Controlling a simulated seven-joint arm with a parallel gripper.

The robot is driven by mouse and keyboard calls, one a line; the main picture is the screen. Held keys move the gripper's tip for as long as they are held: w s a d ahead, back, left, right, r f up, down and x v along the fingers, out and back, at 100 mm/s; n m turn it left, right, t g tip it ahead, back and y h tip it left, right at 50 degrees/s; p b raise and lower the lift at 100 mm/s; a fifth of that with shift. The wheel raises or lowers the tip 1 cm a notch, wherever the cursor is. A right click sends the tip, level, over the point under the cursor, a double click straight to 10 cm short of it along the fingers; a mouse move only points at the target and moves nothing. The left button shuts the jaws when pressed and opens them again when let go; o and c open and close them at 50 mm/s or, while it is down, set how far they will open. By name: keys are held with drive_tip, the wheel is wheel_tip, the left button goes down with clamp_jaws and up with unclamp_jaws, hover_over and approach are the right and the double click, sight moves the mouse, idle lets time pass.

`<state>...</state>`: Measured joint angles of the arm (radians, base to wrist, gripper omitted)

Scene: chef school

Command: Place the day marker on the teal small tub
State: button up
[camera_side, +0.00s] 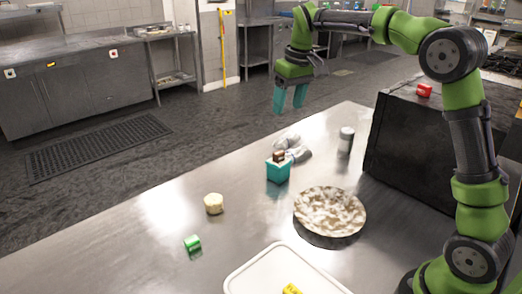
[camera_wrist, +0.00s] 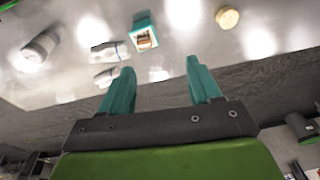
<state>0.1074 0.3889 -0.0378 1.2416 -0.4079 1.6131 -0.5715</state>
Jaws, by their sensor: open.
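The teal small tub (camera_side: 278,173) stands on the steel table, and it also shows in the wrist view (camera_wrist: 142,19). A small brown and white block (camera_side: 279,157) sits in or on its top; I cannot tell which. I cannot tell which piece is the day marker: a green block (camera_side: 192,243) lies at the table's front left, and a red block (camera_side: 424,90) rests on a black box. My gripper (camera_side: 288,106) is open and empty, raised behind the tub near the table's far edge. Its teal fingers (camera_wrist: 160,68) are spread in the wrist view.
White bottle-like items (camera_side: 291,146) lie behind the tub. A grey-white canister (camera_side: 346,139) stands right of them. A round speckled dish (camera_side: 330,211), a cream round piece (camera_side: 214,203) and a white tray (camera_side: 252,277) with a yellow item are nearer. The black box (camera_side: 415,140) blocks the right.

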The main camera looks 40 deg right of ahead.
drive_tip(key=s+a+r+m+t, duration=0.1)
drive_tip(key=s+a, duration=0.2)
drive_tip(key=s, duration=0.4)
drive_tip(key=s+a+r+m+t, duration=0.1)
drive_tip(key=s+a+r+t, duration=0.15)
drive_tip(key=s, duration=0.45)
drive_tip(key=s+a+f+t, duration=0.1)
drive_tip(key=s+f, duration=0.2)
drive_tip(key=s, duration=0.2)
drive_tip(key=s+a+f+m+y, duration=0.1)
drive_tip(key=s+a+f, duration=0.1)
drive_tip(key=s, duration=0.3)
drive_tip(key=shift+s+f+t+y, duration=0.3)
drive_tip(key=shift+s+f+t, duration=0.1)
drive_tip(key=shift+f, duration=0.4)
